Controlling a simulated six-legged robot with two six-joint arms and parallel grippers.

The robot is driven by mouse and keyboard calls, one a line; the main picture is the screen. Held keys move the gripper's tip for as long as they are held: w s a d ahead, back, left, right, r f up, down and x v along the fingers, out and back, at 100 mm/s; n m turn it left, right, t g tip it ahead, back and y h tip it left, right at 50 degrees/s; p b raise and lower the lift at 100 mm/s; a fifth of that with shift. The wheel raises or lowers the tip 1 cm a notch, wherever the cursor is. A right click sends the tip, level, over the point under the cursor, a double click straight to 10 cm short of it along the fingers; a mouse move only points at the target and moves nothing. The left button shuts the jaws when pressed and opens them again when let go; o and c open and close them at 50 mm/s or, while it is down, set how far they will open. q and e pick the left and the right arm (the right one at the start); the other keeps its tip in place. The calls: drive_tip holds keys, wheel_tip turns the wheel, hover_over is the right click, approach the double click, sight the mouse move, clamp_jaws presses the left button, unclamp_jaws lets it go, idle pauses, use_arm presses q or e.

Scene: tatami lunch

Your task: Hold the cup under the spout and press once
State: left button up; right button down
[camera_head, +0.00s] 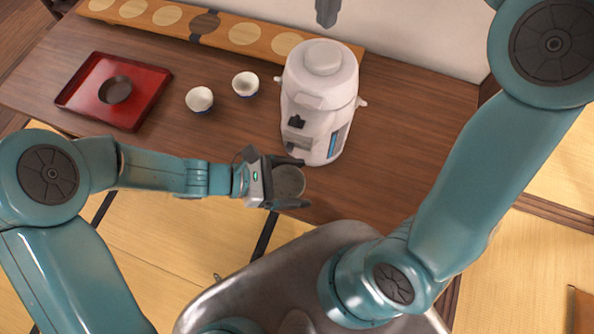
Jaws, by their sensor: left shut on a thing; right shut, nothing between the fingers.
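A white hot-water dispenser (322,85) stands upright on the low wooden table, with a round lid (322,57) on top and a dark spout part (297,121) on its front. My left gripper (290,183) is shut on a dark grey round cup (289,181), with one finger on each side. The cup is by the dispenser's front foot, at the table's near edge; I cannot tell whether it is directly below the spout. My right gripper (327,14) shows only as grey fingertips at the top edge, shut and empty, above and behind the lid in the picture.
Two white bowls (199,99) (245,84) stand left of the dispenser. A red tray (75,95) holds a dark round dish (115,90) further left. A long board with round inlays (245,34) lies along the back. The table (400,130) is clear right of the dispenser.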

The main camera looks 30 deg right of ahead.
use_arm(q)
drive_tip(key=s+a+b, duration=0.1)
drive_tip(key=s+a, duration=0.3)
drive_tip(key=a, duration=0.1)
drive_tip(key=shift+s+a, duration=0.2)
drive_tip(key=shift+s, duration=0.05)
idle(0.5)
drive_tip(key=shift+a, duration=0.1)
idle(1.0)
